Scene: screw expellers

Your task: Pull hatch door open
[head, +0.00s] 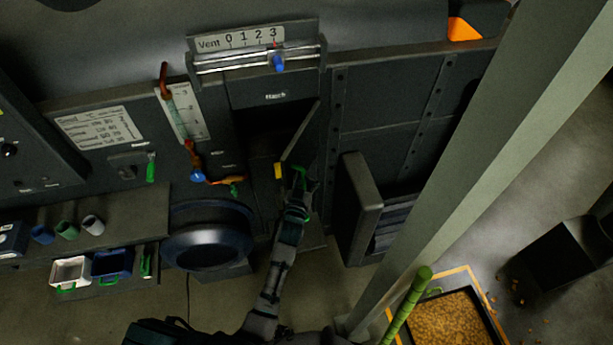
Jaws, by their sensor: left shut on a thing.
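The hatch door (301,132) is a dark panel below the "Hatch" label. It stands swung outward on its right side, and a dark opening (265,125) shows to its left. A yellow piece (278,171) shows near its lower edge. My left gripper (301,178), with green fingers, is at the lower edge of the door, beside the yellow piece. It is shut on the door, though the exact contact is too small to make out. My right gripper does not show.
A vent scale (238,40) with a blue slider (278,62) is above the hatch. A round dark bowl (207,235) stands to the lower left. A grey post (480,150) crosses the right side. A tray of pellets (450,320) lies on the floor.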

